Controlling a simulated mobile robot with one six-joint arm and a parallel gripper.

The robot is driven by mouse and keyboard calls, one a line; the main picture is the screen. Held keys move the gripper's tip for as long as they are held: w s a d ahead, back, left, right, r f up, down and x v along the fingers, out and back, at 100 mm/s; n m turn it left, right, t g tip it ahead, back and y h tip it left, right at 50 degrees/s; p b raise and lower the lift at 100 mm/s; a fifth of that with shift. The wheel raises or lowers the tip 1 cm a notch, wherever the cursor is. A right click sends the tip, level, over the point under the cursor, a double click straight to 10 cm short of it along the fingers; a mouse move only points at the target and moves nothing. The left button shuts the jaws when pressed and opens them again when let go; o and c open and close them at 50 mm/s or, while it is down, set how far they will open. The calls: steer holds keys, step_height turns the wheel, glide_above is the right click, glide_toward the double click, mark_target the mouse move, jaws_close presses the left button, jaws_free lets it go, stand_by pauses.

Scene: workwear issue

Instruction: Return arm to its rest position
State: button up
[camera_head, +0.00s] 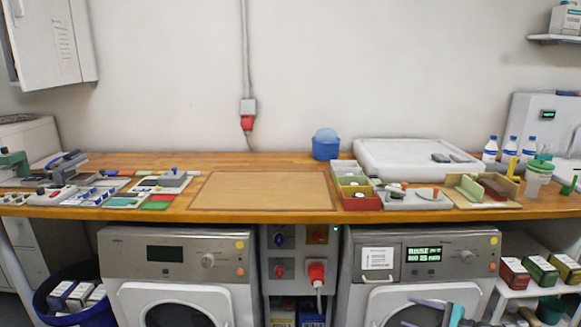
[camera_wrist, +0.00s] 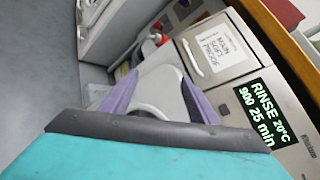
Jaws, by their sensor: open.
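My gripper (camera_wrist: 160,92) shows in the wrist view as two purple fingers spread apart with nothing between them, on a dark bar with a teal body below. Part of it also shows at the bottom edge of the head view (camera_head: 438,306), in front of the right washing machine (camera_head: 357,285). It is below the worktop's front edge. In the wrist view the tilted machine front shows a lit display (camera_wrist: 265,112) reading RINSE 20°C, 900, 25 min, and a white labelled drawer (camera_wrist: 213,50). The rest of my arm is mostly out of view.
The wooden worktop (camera_head: 262,215) has a clear marked area (camera_head: 262,190) in its middle. Tools and coloured pieces crowd its left side. A blue bin (camera_head: 326,148), a white tray (camera_head: 400,153), small boxes (camera_head: 362,203) and bottles (camera_head: 490,148) stand on the right. A red plug (camera_head: 317,272) is between the machines.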

steer(key=s+a+f+n+g+y+p, duration=0.15)
steer(key=a+f, duration=0.25)
steer(key=a, duration=0.5)
steer(key=s+a+f+n+g, duration=0.1)
steer(key=a+f+g, duration=0.3)
steer(key=a, duration=0.5)
steer(key=s+a+f+n+g+h+p, duration=0.1)
steer(key=s+a+f+n+g, duration=0.15)
steer(key=s+a+f, duration=0.45)
steer(key=s+a+f+n+g, duration=0.25)
steer(key=s+a+f, duration=0.2)
steer(key=a, duration=0.45)
steer(key=s+a+f+n+g+h+p, duration=0.1)
steer(key=s+a+f+n+g+h, duration=0.15)
steer(key=s, duration=0.55)
steer(key=s+a+f+n+g+h, duration=0.2)
steer(key=s+f+g, duration=0.15)
steer(key=s, duration=0.45)
steer(key=s+d+f+n+h, duration=0.2)
steer(key=s+d+n+h, duration=0.4)
steer(key=s+d+n, duration=0.1)
steer(key=s+d, duration=0.1)
steer(key=d, duration=0.1)
steer(key=shift+d, duration=0.4)
